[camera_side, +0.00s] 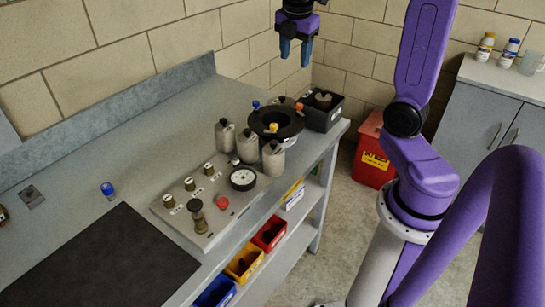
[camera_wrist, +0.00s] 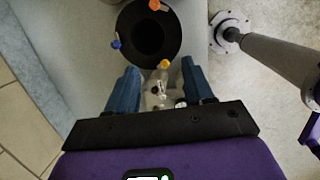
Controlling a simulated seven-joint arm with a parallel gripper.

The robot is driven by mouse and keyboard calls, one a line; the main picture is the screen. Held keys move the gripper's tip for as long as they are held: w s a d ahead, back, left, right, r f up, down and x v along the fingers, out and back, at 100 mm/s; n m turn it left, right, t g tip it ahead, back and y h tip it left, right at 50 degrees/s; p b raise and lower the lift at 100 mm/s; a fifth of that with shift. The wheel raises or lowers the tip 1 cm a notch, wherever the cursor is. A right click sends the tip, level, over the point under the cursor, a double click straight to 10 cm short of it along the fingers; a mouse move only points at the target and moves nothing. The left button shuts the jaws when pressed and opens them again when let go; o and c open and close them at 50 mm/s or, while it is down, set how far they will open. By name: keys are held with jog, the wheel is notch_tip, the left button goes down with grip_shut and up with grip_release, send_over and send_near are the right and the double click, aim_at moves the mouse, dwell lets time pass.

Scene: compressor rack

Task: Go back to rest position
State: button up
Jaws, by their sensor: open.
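My gripper (camera_side: 295,52) is high above the far end of the bench, near the tiled wall, at the top of the side view. Its blue fingers point down and stand apart with nothing between them. In the wrist view my gripper (camera_wrist: 160,92) is also open and empty. Below it in that view lies a black round vessel (camera_wrist: 122,40) with blue, orange and yellow knobs around its rim. The same black vessel (camera_side: 262,118) stands on the bench in the side view, apart from my gripper.
A panel (camera_side: 215,222) with a gauge (camera_side: 243,179) and several valves sits on the bench (camera_side: 120,157), beside several grey bottles (camera_side: 225,135). A black box (camera_side: 322,108) stands at the far end. A red bin (camera_side: 372,165) is on the floor. A dark mat (camera_side: 100,262) lies bare.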

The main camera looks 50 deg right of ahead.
jog(key=s+a+f+m+y, duration=0.1)
jog(key=s+a+f, duration=0.1)
jog(key=s+a, duration=0.35)
jog(key=s+a+f+m+y, duration=0.1)
jog(key=s+a+f, duration=0.15)
jog(key=a, duration=0.65)
jog(key=s+a+f+m, duration=0.1)
jog(key=s+a+f, duration=0.1)
jog(key=s, duration=0.5)
jog(key=s+a+f+m+g, duration=0.1)
jog(key=s+a+f+m, duration=0.1)
jog(key=s, duration=0.6)
jog(key=shift+s+a+f+y, duration=0.15)
jog(key=shift+a+f+y, duration=0.15)
jog(key=shift+a+f, duration=0.05)
